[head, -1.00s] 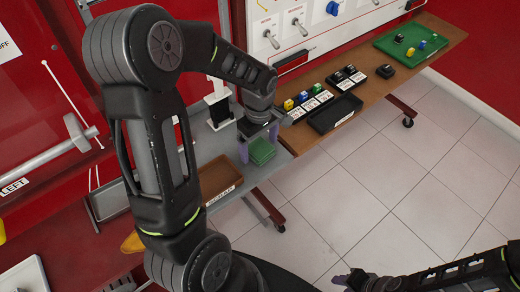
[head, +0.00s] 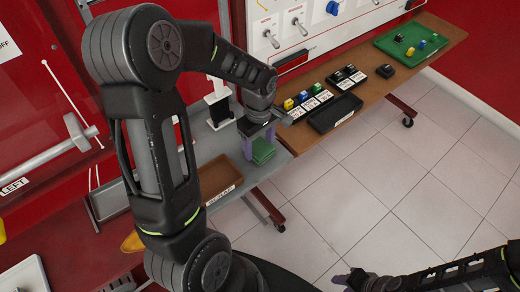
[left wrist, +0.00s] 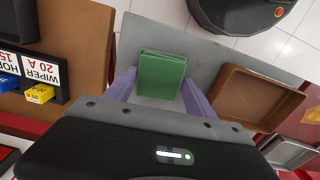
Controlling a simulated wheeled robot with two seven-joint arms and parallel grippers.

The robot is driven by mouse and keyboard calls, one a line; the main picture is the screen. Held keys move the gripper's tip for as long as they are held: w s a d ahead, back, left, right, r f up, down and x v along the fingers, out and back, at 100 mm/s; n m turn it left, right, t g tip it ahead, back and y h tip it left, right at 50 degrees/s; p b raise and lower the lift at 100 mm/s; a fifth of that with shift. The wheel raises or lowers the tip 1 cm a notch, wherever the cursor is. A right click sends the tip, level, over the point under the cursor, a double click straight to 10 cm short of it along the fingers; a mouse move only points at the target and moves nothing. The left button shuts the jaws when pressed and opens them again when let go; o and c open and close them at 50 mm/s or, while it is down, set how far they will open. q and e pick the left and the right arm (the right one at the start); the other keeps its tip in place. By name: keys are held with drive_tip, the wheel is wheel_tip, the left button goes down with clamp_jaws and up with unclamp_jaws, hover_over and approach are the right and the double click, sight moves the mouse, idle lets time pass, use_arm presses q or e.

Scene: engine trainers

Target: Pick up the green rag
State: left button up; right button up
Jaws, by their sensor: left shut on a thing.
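The green rag (head: 262,151) is a small folded square on the grey bench top, near its front edge. In the left wrist view the rag (left wrist: 161,74) sits between the two purple fingers of my left gripper (left wrist: 157,90). My left gripper (head: 258,142) is shut on the rag, pointing down at it. The rag looks to be at bench height; whether it is lifted clear cannot be told. My right gripper (head: 358,280) is at the bottom of the head view, away from the rag, over the floor; its finger gap is unclear.
A brown tray (head: 208,190) lies on the bench close to the left of the rag. A black tray (head: 335,113) and labelled coloured blocks stand on the brown bench to the right. Tiled floor (head: 360,180) is open in front.

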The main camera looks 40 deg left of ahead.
sight(258, 147)
use_arm(q)
drive_tip(key=c, duration=0.6)
wheel_tip(258, 147, up, 10)
drive_tip(key=shift+r, duration=0.1)
idle(0.3)
idle(0.4)
drive_tip(key=o, duration=0.8)
drive_tip(key=c, duration=0.6)
drive_tip(key=shift+a, duration=0.1)
drive_tip(key=shift+c, duration=0.3)
